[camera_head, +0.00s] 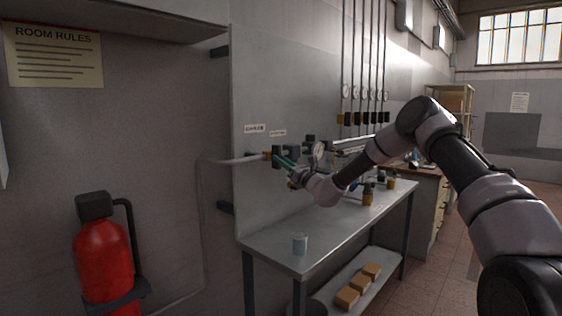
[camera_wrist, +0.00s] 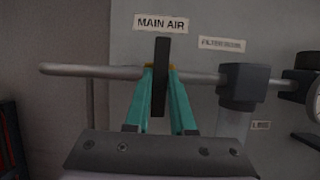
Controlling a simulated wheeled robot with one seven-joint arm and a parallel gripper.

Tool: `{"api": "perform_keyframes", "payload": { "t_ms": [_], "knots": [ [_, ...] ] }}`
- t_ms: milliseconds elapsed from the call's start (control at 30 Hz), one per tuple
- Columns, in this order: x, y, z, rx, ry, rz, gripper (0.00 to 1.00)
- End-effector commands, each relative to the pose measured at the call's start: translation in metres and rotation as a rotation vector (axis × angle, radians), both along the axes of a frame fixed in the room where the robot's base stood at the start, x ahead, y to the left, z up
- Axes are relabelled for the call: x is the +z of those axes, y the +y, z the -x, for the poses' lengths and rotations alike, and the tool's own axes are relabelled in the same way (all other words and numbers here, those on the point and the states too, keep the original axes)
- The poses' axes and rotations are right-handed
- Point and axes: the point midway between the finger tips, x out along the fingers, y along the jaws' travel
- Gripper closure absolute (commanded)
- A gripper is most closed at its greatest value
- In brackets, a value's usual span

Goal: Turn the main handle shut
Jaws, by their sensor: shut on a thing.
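The main handle (camera_wrist: 162,50) is a dark, flat bar under the "MAIN AIR" label (camera_wrist: 161,23) in the wrist view. It stands upright in that picture, across the level grey pipe (camera_wrist: 100,71). My gripper (camera_wrist: 160,73) has its two teal fingers shut on the handle, one on each side. In the head view my gripper (camera_head: 279,160) is at the wall pipe (camera_head: 235,159), beside the brass-coloured valve part (camera_head: 267,155). The handle itself is mostly hidden there by my fingers.
A dark filter unit (camera_wrist: 243,84) with a clear bowl hangs right of the handle. A round gauge (camera_head: 318,149) is further along. A red extinguisher (camera_head: 103,262) is at left.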

Motion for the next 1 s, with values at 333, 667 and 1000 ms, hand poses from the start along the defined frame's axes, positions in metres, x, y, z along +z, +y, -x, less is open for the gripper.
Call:
{"api": "perform_keyframes", "payload": {
  "t_ms": [333, 667, 1000],
  "knots": [
    [-0.001, 0.000, 0.000, 0.000, 0.003, 0.000, 0.58],
    [-0.001, 0.000, 0.000, 0.000, 0.000, 0.000, 0.47],
    [-0.019, -0.035, 0.026, -0.001, 0.004, 0.001, 0.47]
  ]
}}
